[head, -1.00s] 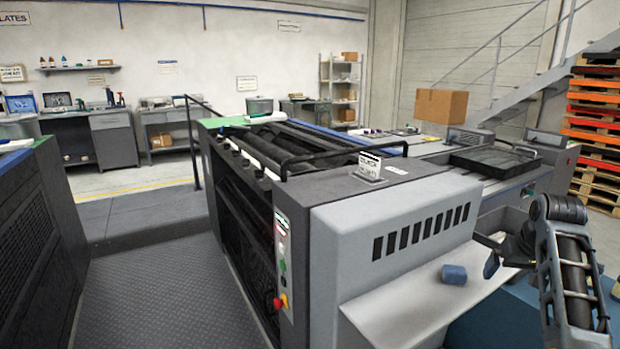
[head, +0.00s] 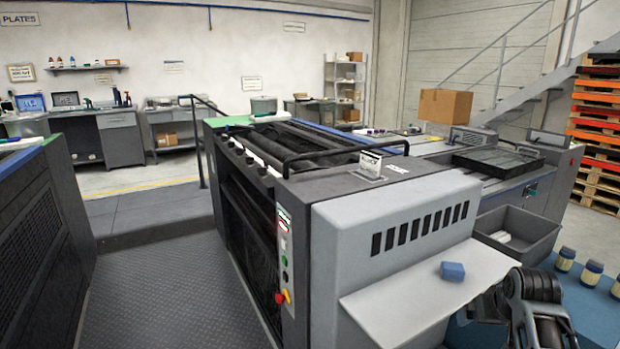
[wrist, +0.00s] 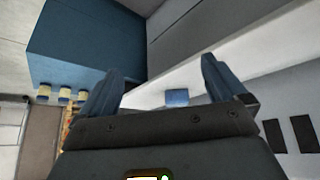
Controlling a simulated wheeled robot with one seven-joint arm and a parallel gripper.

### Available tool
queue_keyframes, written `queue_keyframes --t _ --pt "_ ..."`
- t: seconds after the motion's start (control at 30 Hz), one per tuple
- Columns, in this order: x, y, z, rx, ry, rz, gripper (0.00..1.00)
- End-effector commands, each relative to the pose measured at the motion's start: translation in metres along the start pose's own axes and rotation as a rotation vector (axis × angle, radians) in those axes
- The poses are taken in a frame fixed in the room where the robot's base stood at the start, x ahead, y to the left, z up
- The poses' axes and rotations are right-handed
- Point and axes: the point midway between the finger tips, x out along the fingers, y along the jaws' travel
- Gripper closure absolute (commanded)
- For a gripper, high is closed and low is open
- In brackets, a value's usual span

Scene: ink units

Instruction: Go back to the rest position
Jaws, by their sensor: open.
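My gripper (wrist: 163,62) is open in the wrist view, its two blue fingers spread with nothing held between them. A small blue block (head: 452,271) lies on the white shelf (head: 400,310) at the front of the grey press. The block also shows in the wrist view (wrist: 177,97), beyond the gap between the fingers and apart from them. In the head view my arm is folded low at the bottom right, and my gripper is mostly hidden there by the arm and the frame edge.
The grey press (head: 390,215) fills the middle. A grey bin (head: 518,234) with pale items and several capped jars (head: 592,274) stand on a blue surface (head: 590,310) at the right. A dark walkway (head: 165,285) lies clear to the left. A cardboard box (head: 444,106) sits farther back.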

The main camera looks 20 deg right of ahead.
Motion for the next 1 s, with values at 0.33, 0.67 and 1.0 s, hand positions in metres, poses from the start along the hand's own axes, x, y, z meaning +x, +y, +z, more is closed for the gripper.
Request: queue_keyframes --t 0.33,0.67,1.0 --pt "-0.002 -0.075 0.129 -0.129 0.173 -0.059 0.02" --pt "-0.065 -0.116 0.238 -0.235 0.355 -0.162 0.02" --pt "-0.176 -0.125 0.317 -0.313 0.534 -0.306 0.02"
